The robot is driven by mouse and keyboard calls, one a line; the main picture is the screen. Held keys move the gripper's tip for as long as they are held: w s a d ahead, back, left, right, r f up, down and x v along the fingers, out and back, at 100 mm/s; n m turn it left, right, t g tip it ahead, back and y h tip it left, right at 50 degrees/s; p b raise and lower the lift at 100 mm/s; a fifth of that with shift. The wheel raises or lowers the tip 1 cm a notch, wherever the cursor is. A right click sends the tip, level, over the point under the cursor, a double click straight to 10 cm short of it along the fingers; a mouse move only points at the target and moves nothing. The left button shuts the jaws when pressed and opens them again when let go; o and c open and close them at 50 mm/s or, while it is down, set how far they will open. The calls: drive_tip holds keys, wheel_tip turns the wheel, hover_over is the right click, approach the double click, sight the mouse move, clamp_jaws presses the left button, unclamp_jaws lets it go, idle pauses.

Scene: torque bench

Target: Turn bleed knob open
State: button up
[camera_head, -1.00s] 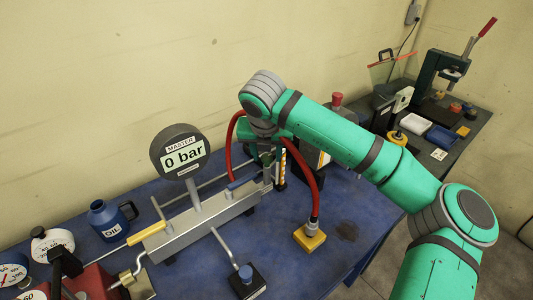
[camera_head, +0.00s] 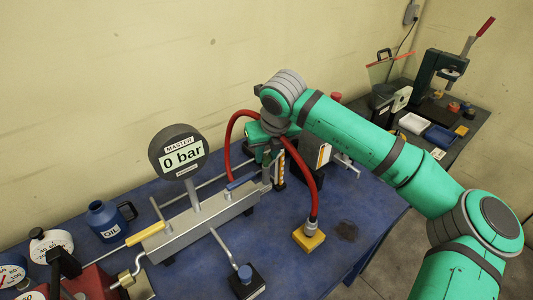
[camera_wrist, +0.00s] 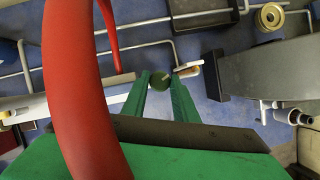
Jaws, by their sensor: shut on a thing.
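My gripper (camera_wrist: 165,88) shows in the wrist view as two green fingers closed on either side of a small round dark-green knob (camera_wrist: 161,78) with a light mark on its face. I take this to be the bleed knob. In the head view my gripper (camera_head: 270,163) points down at the right end of the grey metal block (camera_head: 200,218), and there my arm and fingers hide the knob. The gauge marked MASTER (camera_head: 180,155) stands on the block and reads 0 bar.
A red hose (camera_head: 308,165) arches around my gripper and ends at a yellow block (camera_head: 308,237). The hose (camera_wrist: 75,90) passes close by in the wrist view. A blue oil jug (camera_head: 105,222) and dial gauges stand at left.

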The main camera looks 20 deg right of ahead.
drive_tip(key=o, duration=1)
drive_tip(key=shift+r, duration=0.1)
drive_tip(key=v, duration=1)
drive_tip(key=shift+s+r, duration=0.25)
drive_tip(key=shift+s, duration=0.05)
